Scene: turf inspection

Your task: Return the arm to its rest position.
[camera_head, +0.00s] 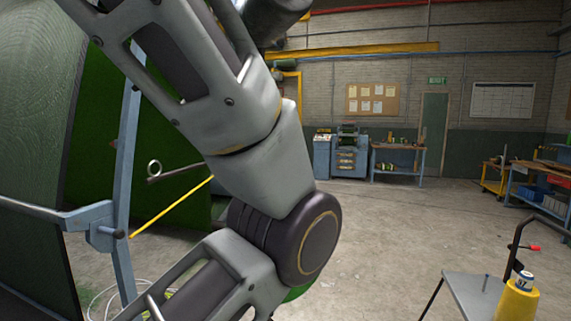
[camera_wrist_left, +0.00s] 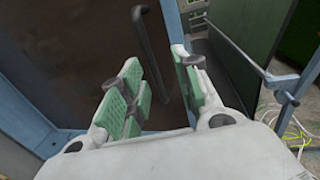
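My left arm (camera_head: 265,165) crosses the head view from the top edge to the bottom, bent at a dark round elbow joint. Its gripper is outside that view. In the left wrist view my left gripper (camera_wrist_left: 157,75) is open, its green-padded fingers spread apart. Nothing is visibly held between them. A dark rod (camera_wrist_left: 150,50) shows in the gap, with space on both sides; how far beyond the fingers it lies I cannot tell. My right gripper is in neither view.
A blue frame (camera_head: 125,170) with turf panels stands close at left, partly behind the arm. A grey stand (camera_head: 470,292) with a yellow cone spool (camera_head: 517,300) is at lower right. Workbenches (camera_head: 398,160) line the back wall. The concrete floor (camera_head: 400,215) between is clear.

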